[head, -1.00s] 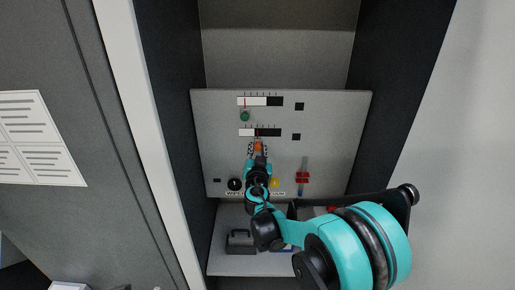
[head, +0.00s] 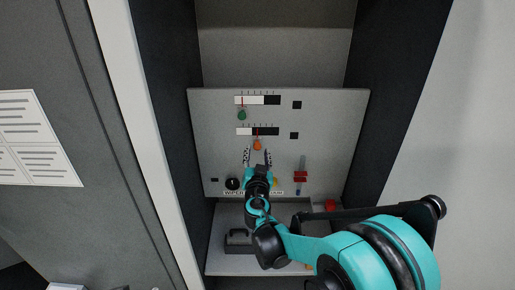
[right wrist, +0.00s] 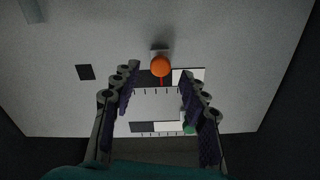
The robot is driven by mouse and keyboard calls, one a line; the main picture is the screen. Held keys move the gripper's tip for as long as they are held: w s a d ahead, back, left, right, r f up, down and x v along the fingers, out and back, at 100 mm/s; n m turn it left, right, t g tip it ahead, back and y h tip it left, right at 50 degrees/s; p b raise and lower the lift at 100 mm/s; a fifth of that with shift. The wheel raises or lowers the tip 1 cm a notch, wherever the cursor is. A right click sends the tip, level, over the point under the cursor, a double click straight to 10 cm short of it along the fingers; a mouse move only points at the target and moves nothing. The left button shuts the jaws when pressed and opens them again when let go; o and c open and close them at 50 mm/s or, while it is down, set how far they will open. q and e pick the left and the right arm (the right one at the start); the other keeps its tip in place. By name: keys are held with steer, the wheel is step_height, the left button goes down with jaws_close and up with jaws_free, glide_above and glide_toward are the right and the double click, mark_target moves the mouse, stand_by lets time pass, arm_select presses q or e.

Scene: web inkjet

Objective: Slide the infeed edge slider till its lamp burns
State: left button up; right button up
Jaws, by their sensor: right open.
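A grey upright panel (head: 215,135) carries two horizontal sliders. The upper slider has a green knob (head: 242,115) near its left end, under a white-and-black scale (head: 250,100). The lower slider has an orange knob (head: 257,145), near the middle under its own scale (head: 243,131). Small dark squares, (head: 297,105) and (head: 294,135), sit to the right of each scale; neither glows. I cannot read which slider is the infeed edge. My right gripper (head: 257,157) is open and empty just below the orange knob. In the right wrist view the orange knob (right wrist: 161,67) shows between the fingertips. My left gripper is out of view.
Lower on the panel are a black knob (head: 232,184), a red slider-like handle (head: 300,176) and a partly hidden yellow part. A shelf below holds a dark object (head: 238,238). Dark cabinet walls flank the panel closely on both sides.

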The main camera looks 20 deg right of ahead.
steer(key=v, duration=0.7)
steer(key=shift+s, duration=0.25)
steer(key=s+d+f+g+b, duration=0.6)
steer(key=s+d+f, duration=0.1)
steer(key=s+f, duration=0.35)
steer(key=s+a+f+n+g+y+b, duration=0.2)
steer(key=s+a+f+n, duration=0.1)
steer(key=s+f, duration=0.2)
steer(key=s+a+f+n+g+y+b, duration=0.2)
steer(key=s+a+f+n+y, duration=0.1)
steer(key=s, duration=0.6)
step_height(320, 180, down, 3)
steer(key=shift+s+a+r, duration=0.15)
steer(key=shift+s+a, duration=0.25)
steer(key=shift+a, duration=0.45)
stand_by(1.7)
